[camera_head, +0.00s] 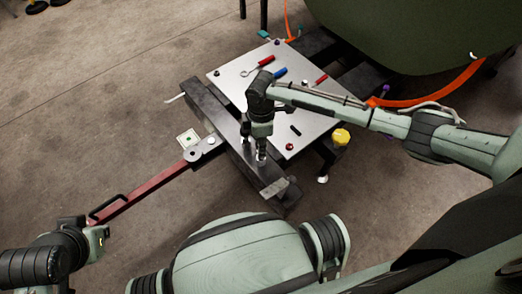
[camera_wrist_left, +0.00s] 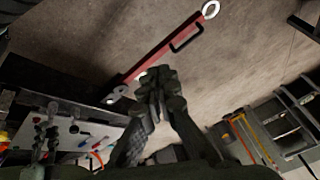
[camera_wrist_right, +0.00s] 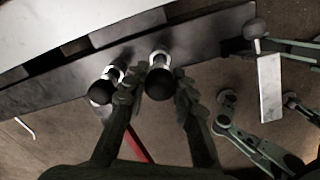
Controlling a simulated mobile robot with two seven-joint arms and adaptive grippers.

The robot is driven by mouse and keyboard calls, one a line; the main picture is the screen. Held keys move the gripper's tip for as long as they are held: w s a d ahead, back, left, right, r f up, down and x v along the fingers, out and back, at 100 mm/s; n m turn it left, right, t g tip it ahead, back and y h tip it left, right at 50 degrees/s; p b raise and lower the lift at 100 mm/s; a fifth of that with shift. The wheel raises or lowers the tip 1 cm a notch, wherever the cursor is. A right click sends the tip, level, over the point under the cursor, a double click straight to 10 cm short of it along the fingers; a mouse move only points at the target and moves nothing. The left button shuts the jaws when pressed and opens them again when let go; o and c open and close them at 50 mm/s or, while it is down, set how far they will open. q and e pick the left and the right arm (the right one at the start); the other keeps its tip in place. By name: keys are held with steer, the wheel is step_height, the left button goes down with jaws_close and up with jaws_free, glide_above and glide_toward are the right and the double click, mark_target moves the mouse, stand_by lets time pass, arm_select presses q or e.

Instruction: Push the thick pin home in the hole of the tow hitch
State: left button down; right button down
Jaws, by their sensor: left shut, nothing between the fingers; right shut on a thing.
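My right gripper (camera_wrist_right: 155,97) points down over a dark beam and is shut on the thick pin (camera_wrist_right: 159,82), which has a round black head. A second black-headed pin (camera_wrist_right: 101,91) stands just left of it in the right wrist view. Both stand upright with their lower ends at the beam; the depth is hard to tell. The right gripper also shows in the head view (camera_head: 260,140). My left gripper (camera_wrist_left: 159,88) is shut and empty near the bar.
A pale board (camera_head: 232,78) behind the beam (camera_head: 210,103) carries red- and blue-handled tools. A large green fuselage (camera_head: 410,30) fills the back right. The concrete floor on the left is mostly clear.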

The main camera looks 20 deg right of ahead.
arm_select(q)
steer(key=shift+s, duration=0.15)
arm_select(e)
steer(key=shift+r, duration=0.2)
steer(key=shift+r+p, duration=0.1)
steer(key=shift+p, duration=0.2)
steer(key=shift+r, duration=0.15)
steer(key=shift+r+p, duration=0.15)
steer(key=shift+p, duration=0.15)
steer(key=shift+r+p, duration=0.25)
steer(key=shift+p, duration=0.05)
steer(key=shift+r, duration=0.25)
arm_select(q)
step_height(320, 180, down, 6)
steer(key=a+g+p, duration=0.1)
steer(key=shift+s+a+g, duration=0.25)
steer(key=shift+s+g, duration=0.05)
steer(key=shift+g, duration=0.1)
arm_select(e)
steer(key=shift+r, duration=0.3)
stand_by(0.8)
arm_select(q)
steer(key=shift+f, duration=0.15)
